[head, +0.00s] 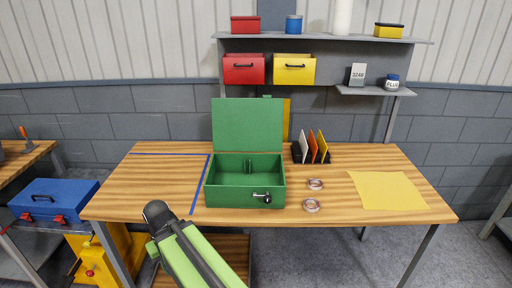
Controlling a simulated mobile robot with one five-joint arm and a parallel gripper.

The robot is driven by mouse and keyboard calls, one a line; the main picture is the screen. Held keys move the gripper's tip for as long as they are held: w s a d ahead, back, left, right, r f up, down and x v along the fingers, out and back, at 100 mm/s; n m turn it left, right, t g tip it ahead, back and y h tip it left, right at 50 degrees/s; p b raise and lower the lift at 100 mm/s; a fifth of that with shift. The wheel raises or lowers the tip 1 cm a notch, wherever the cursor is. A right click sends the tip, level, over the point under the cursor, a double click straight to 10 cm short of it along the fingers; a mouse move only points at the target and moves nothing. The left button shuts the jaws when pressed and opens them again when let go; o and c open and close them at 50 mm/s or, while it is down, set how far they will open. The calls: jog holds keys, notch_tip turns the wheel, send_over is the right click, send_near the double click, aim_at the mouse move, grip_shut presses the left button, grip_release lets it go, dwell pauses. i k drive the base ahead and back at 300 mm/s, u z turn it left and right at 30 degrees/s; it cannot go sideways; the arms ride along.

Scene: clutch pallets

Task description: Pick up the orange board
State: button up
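The orange board (312,144) stands upright, slightly tilted, in a black rack (298,154) on the right of the centre of the wooden table. It stands between a white board (303,144) on its left and a yellow board (322,145) on its right. The lower edges of the boards sit among the rack's dividers. My green and black arm rises from the bottom of the picture, in front of the table's left half, well away from the rack. My gripper's fingers do not show.
An open green box (245,195) with its lid up stands left of the rack. Two ring-shaped items (315,184) (311,205) lie in front of the rack. A yellow sheet (388,190) lies at right. The wooden table (150,180) is clear at left, inside blue tape. A shelf (310,40) stands behind.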

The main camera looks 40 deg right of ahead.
aim_at(312, 143)
jog(key=u, duration=0.6)
jog(key=k, duration=1.25)
jog(key=z, duration=1.05)
jog(key=i, duration=0.65)
jog(key=u, duration=0.1)
